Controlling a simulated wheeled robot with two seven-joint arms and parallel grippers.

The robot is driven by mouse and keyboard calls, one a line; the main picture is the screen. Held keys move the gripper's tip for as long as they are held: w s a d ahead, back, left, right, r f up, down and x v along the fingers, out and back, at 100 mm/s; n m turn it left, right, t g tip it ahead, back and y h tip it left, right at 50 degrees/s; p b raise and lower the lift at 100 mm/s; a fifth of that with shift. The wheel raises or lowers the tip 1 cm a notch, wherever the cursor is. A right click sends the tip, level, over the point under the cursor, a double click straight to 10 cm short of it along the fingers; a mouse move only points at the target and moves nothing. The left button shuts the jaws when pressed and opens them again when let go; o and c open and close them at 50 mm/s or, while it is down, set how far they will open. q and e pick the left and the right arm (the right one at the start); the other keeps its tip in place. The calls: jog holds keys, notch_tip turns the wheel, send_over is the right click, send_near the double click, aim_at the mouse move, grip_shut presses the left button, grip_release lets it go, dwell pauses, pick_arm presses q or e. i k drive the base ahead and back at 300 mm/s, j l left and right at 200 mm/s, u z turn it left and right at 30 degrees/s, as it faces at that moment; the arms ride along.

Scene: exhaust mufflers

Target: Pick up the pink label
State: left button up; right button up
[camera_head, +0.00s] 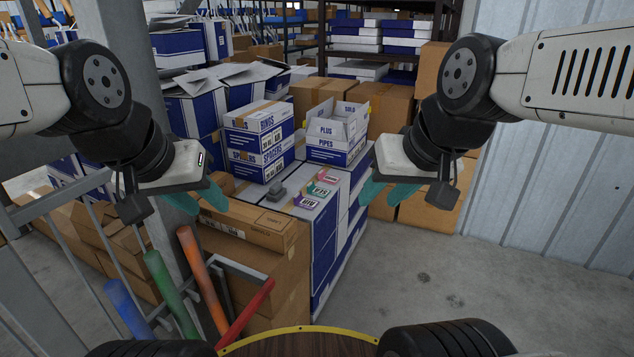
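Several small coloured labels lie on top of a white and blue box stack (330,222) in the middle. The farthest one looks pink (328,176), a green label (319,191) lies in front of it, and a purple label (308,202) is nearest. They are small, and their print is hard to read. My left gripper (198,197) is left of the stack, its teal fingers apart and empty. My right gripper (386,191) is right of the labels, its teal fingers apart and empty. Neither gripper touches a label.
An open box marked pipes (337,135) and stacked spacer boxes (258,140) stand behind. Brown cartons (255,235) and a metal rack with coloured tubes (203,280) are at left. The floor at right (440,290) is clear.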

aim_at(322, 176)
jog(key=i+l, duration=0.3)
jog(key=i, duration=0.15)
jog(key=i+l, duration=0.25)
jog(key=i, duration=0.2)
